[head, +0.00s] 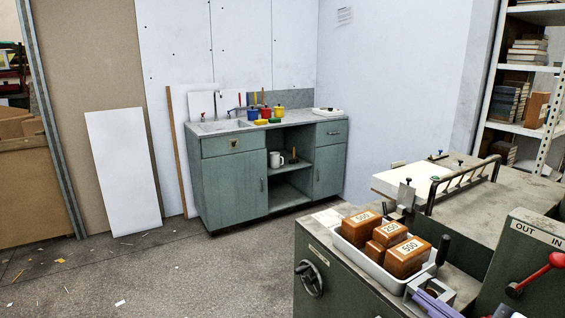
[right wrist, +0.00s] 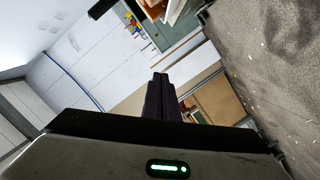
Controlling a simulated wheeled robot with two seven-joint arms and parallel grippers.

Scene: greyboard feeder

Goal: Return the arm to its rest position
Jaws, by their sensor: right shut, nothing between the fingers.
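My right gripper (head: 432,302) shows at the bottom edge of the head view, in front of the green-grey feeder machine (head: 345,285) and just below the white tray (head: 377,268) of brown weights. In the right wrist view its dark fingers (right wrist: 161,97) are together with nothing between them. That view is tilted, with the room's wall, cabinet and floor beyond the fingers. Most of the right arm is out of the head view. My left gripper is not in view.
The tray holds brown blocks (head: 405,257) marked with numbers. A black upright handle (head: 443,250) stands beside it. A lever with a red knob (head: 535,273) is at the right. A green sink cabinet (head: 235,185) stands at the back. Floor at left is mostly clear.

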